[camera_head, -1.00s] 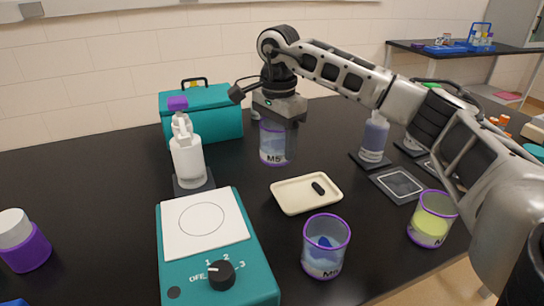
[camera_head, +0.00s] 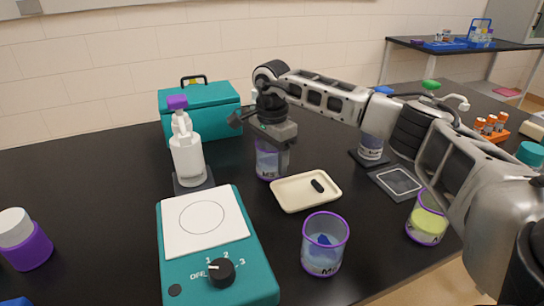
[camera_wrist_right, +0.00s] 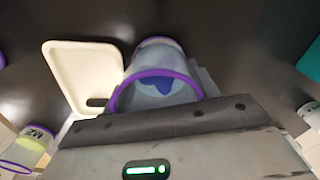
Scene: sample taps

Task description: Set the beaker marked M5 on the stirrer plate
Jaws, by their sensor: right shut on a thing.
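A clear beaker (camera_head: 266,165) with a purple band and a label that looks like M5 is upright in my right gripper (camera_head: 275,145), which is shut on it. It stands behind the cream tray in the head view; I cannot tell whether its base touches the table. In the right wrist view the held beaker (camera_wrist_right: 158,75) shows its purple rim and something blue inside. The teal stirrer (camera_head: 218,268) with its white plate (camera_head: 203,222) is at front left of that beaker; the plate is bare. My left gripper is not in view.
A cream tray (camera_head: 290,203) holds a small dark bar. Another purple-rimmed beaker (camera_head: 325,245) stands right of the stirrer, and one with yellow-green contents (camera_head: 427,222) is farther right. A white bottle (camera_head: 187,160) stands behind the plate, near a teal box (camera_head: 205,112).

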